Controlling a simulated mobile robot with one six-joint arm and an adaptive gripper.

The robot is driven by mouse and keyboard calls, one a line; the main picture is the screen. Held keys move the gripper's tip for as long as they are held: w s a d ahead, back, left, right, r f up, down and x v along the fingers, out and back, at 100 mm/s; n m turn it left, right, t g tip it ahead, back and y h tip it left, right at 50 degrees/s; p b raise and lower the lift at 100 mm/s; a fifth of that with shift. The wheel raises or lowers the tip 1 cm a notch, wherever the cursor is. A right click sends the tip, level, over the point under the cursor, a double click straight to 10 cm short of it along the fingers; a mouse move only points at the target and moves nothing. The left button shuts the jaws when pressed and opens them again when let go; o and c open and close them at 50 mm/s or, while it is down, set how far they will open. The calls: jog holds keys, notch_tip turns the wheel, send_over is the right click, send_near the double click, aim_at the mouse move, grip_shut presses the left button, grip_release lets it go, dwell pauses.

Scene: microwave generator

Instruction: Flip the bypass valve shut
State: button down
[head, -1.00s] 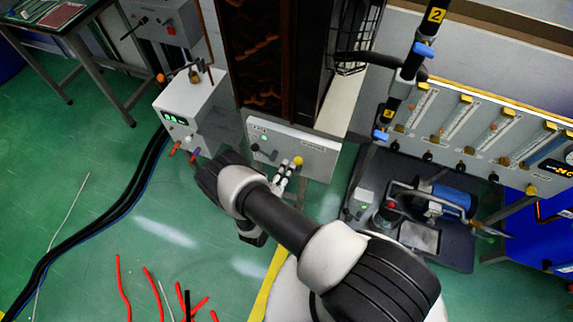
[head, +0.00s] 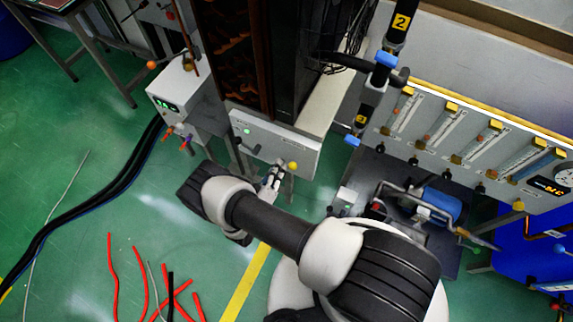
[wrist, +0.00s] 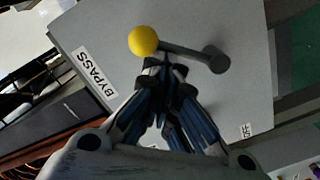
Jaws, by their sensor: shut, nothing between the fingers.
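The bypass valve's grey lever with a yellow ball knob (wrist: 143,41) is on a light grey panel (wrist: 95,25) in the wrist view. The lever runs from the ball to a round pivot (wrist: 215,62) at right. A "BYPASS" label (wrist: 96,74) is beside the ball. My gripper (wrist: 163,68) is shut and empty, its tips close below the lever near the ball; I cannot tell whether they touch. In the head view the yellow ball (head: 292,166) shows just right of my gripper (head: 278,166), at the panel's lower right.
A white box with a green display (head: 170,105) stands left of the panel. A row of flow meters (head: 470,135) and a pump with a blue motor (head: 440,205) are at right. Red hoses (head: 140,280) lie on the green floor at lower left, where there is open room.

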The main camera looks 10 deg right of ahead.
jog(key=shift+s+d+f+b, duration=0.15)
jog(key=shift+s+d+f, duration=0.45)
jog(key=shift+d+f, duration=0.25)
jog(key=shift+s+d+f+b, duration=0.15)
jog(key=shift+s+d+f, duration=0.45)
jog(key=shift+d+f, duration=0.15)
jog(key=shift+d, duration=0.1)
